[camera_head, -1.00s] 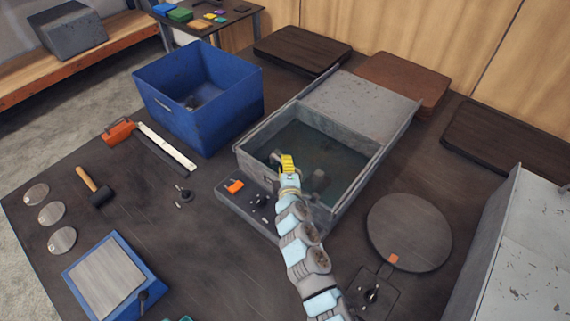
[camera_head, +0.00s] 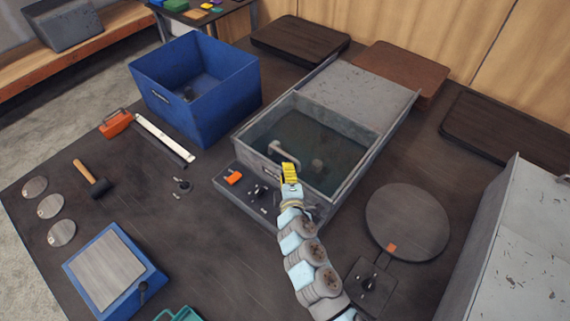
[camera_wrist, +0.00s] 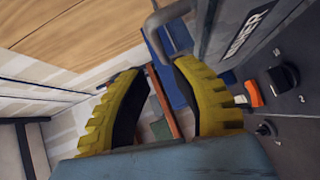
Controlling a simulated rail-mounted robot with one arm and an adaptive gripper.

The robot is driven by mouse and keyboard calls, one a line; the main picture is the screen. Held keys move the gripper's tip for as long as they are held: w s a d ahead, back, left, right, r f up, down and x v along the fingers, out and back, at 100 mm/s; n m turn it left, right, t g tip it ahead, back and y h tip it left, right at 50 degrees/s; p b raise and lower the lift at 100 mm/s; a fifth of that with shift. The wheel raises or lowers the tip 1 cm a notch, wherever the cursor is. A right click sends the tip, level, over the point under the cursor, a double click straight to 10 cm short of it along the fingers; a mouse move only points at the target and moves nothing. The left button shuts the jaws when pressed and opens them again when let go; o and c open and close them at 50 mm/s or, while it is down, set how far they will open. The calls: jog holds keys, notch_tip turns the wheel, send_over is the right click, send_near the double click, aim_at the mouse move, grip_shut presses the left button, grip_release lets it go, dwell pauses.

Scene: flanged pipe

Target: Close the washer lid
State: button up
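The washer (camera_head: 352,190) is a grey open-topped tub with dark water inside. A flat grey panel (camera_head: 358,98), seemingly its lid, lies behind the opening, leaving the tub uncovered. A grey bar handle (camera_head: 283,152) is at the tub's near left wall; it also shows at the top of the wrist view (camera_wrist: 168,16), beside the lettered front (camera_wrist: 240,35). My gripper (camera_head: 289,170) has yellow ridged fingers and is beside the handle, over the front wall. In the wrist view my gripper (camera_wrist: 158,82) is open and empty, with the handle just beyond the fingertips.
A control panel with an orange switch (camera_head: 233,178) and dark knobs sits at the washer's front. A blue bin (camera_head: 200,95) stands to the left. A round dark plate (camera_head: 407,222) lies to the right, and a grey cabinet (camera_head: 520,250) is at far right.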

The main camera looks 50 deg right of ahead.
jog(key=shift+v, duration=2.05)
jog(key=shift+w+a, duration=0.1)
